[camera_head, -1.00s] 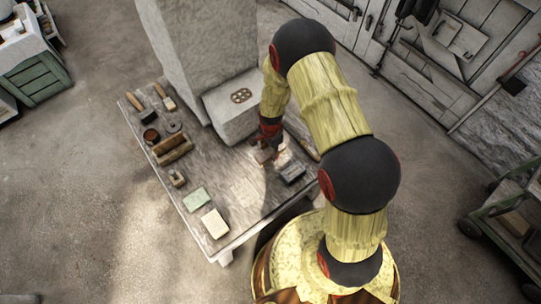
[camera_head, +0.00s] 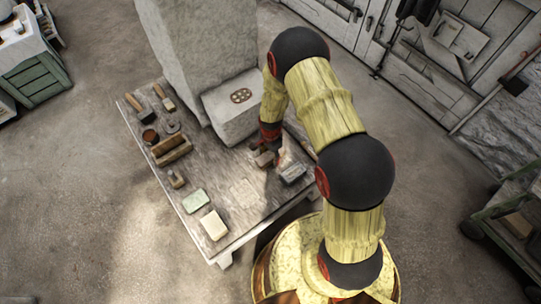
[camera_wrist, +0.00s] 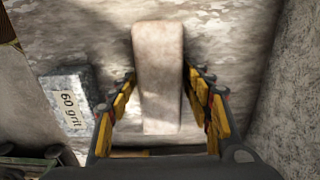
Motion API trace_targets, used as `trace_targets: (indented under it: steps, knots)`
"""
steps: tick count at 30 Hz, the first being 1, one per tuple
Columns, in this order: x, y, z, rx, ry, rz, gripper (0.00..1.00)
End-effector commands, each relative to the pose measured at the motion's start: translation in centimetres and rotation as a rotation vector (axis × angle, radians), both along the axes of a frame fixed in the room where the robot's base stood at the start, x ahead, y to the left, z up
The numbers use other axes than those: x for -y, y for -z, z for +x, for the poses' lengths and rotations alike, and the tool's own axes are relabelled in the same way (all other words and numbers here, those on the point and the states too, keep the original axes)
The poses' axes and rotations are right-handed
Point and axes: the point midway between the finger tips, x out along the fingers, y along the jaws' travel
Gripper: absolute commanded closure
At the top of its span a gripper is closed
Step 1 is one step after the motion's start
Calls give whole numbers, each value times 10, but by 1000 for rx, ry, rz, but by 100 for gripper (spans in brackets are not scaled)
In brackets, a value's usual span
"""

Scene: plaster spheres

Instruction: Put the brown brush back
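My gripper (camera_wrist: 159,74) points down at the table, its fingers spread either side of a pale tan block (camera_wrist: 158,60). The fingertips are close to the block's long sides; I cannot tell whether they touch. In the head view the block (camera_head: 263,157) lies on the table's right part, below my gripper (camera_head: 272,150). Only its plain top shows, so I cannot tell whether it is the brush. A brown brush-like wooden piece (camera_head: 172,150) lies at the table's left side. Wooden-handled tools (camera_head: 133,102) lie at the back left corner.
A grey "60 grit" block (camera_wrist: 72,101) lies left of my gripper in the wrist view; it also shows in the head view (camera_head: 292,172). A stone block (camera_head: 232,108) stands behind my gripper. Green (camera_head: 195,201) and cream (camera_head: 214,225) blocks lie at the front left.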

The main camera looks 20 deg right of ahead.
Motion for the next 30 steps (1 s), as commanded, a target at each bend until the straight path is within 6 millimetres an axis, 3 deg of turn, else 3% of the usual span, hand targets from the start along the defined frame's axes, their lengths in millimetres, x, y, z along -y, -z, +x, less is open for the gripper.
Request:
trace_targets:
  steps: [10,14,24,30]
  knots:
    - [0,-1,0,0,0,0,45]
    - [0,-11,1,2,0,0,45]
    - [0,-79,1,4,0,0,45]
    - [0,-110,1,2,0,0,45]
